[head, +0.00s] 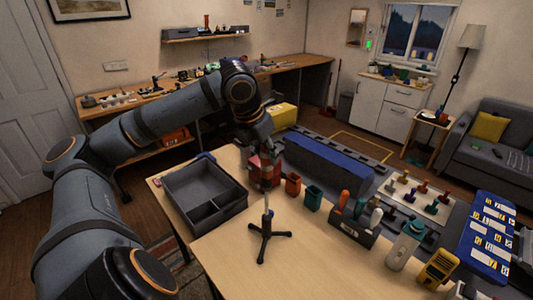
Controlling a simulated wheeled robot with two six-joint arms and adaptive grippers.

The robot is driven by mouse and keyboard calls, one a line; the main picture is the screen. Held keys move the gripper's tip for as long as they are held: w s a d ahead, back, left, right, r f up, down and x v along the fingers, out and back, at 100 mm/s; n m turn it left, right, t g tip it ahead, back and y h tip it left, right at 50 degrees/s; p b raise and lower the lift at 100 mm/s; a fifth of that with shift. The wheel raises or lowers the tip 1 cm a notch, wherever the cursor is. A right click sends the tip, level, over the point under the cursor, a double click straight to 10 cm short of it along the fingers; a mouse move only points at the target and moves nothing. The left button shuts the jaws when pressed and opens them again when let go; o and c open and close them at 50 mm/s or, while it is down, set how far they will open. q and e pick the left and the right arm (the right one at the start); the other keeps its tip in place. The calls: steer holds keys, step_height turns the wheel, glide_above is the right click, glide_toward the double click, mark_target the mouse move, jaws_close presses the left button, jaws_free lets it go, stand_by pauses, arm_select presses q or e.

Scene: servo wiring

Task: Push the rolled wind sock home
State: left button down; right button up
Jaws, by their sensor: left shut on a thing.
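My left gripper (265,180) reaches down over the near table and is shut on a small red thing (264,163), apparently the rolled wind sock. The fingers cover much of it, so its shape is unclear. Directly below is a thin upright rod on a black tripod stand (267,232), standing on the wooden table. The rod's top meets or passes close to the gripper's lower end. I cannot tell whether the red thing touches the rod or sits on it. My right gripper is not in view.
A grey compartment tray (207,207) stands left of the stand. An orange cup (293,185), a teal cup (313,197), a dark tool holder (345,229), a bottle (404,245) and a yellow meter (437,267) stand to the right. The table's front middle is clear.

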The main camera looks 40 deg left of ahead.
arm_select(q)
steer(key=c, duration=0.9)
jaws_free()
steer(key=shift+c, duration=0.2)
steer(key=v, duration=1.2)
steer(key=shift+f, duration=0.1)
